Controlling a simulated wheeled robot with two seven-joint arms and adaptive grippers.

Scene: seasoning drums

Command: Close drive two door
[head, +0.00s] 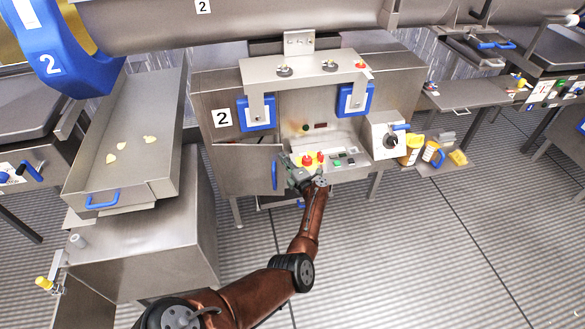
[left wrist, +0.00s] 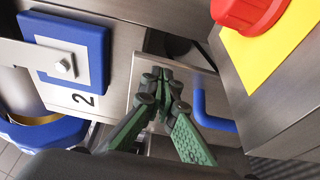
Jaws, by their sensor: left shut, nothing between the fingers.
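The drive two door (head: 245,168) is a grey metal panel low on the front of the cabinet marked 2. It appears swung outward, with its blue handle (head: 275,175) at its right edge. My left gripper (head: 297,176) is just right of the handle, in front of the control panel. In the left wrist view its green fingers (left wrist: 160,82) are together and empty. The blue handle (left wrist: 212,112) is right of the fingers there. I cannot tell whether they touch the door. My right gripper is in neither view.
A control panel (head: 345,162) with a red stop button (left wrist: 248,12) on yellow is close to my left gripper. A tray with blue handle (head: 102,201) stands at left. A box with a dial (head: 387,140) is at right. The floor (head: 410,250) is clear at lower right.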

